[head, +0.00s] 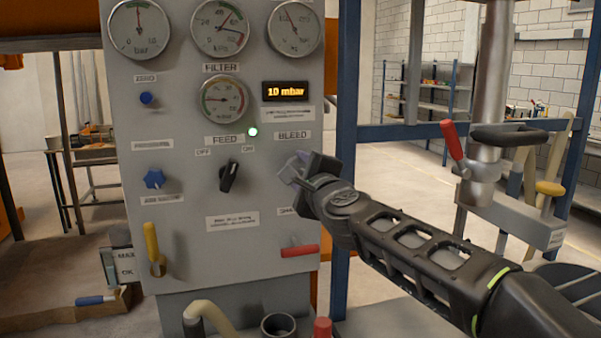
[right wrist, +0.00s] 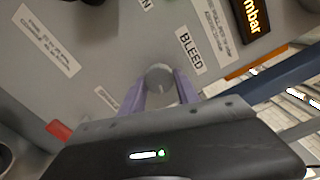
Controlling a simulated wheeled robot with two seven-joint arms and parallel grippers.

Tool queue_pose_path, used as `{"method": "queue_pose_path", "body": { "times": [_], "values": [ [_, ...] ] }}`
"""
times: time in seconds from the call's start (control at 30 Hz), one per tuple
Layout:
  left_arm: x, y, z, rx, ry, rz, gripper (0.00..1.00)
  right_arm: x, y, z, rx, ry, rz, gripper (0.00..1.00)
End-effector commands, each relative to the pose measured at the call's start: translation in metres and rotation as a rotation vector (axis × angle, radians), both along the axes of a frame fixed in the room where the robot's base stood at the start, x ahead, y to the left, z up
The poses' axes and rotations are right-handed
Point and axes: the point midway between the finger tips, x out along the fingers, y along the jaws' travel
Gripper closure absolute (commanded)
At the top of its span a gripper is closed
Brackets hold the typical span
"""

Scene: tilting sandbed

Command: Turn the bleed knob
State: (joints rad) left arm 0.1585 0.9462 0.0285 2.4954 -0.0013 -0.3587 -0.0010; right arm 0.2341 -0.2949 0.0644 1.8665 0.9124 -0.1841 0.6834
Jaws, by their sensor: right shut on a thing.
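The bleed knob (right wrist: 159,77) is a small round grey knob below the BLEED label (right wrist: 190,50) on the grey panel. In the right wrist view it sits between the two fingers of my right gripper (right wrist: 160,92), which is shut on it. In the head view my right gripper (head: 297,168) reaches the panel from the right, just under the BLEED label (head: 292,135), and hides the knob. The display (head: 285,91) reads 10 mbar. My left gripper is not in view.
The panel (head: 190,270) carries a black feed switch (head: 229,175), a blue star knob (head: 154,178), a yellow lever (head: 153,248) and a red handle (head: 299,251) below my right gripper. A blue post (head: 345,120) stands right of the panel. A red lever (head: 452,140) is further right.

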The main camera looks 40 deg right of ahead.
Motion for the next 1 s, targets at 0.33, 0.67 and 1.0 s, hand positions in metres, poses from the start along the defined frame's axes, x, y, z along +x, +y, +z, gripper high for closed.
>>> {"method": "queue_pose_path", "body": {
  "times": [0.33, 0.67, 1.0],
  "values": [
    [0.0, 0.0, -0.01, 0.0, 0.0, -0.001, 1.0, 0.0, 0.001, -0.003, 0.294, -0.101, -0.001, 1.0],
    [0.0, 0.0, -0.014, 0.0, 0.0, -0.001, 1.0, 0.001, 0.001, -0.003, 0.459, -0.159, 0.0, 1.0],
    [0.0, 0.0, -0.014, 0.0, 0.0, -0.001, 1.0, 0.001, 0.001, -0.003, 0.495, -0.17, -0.001, 1.0]
  ]
}}
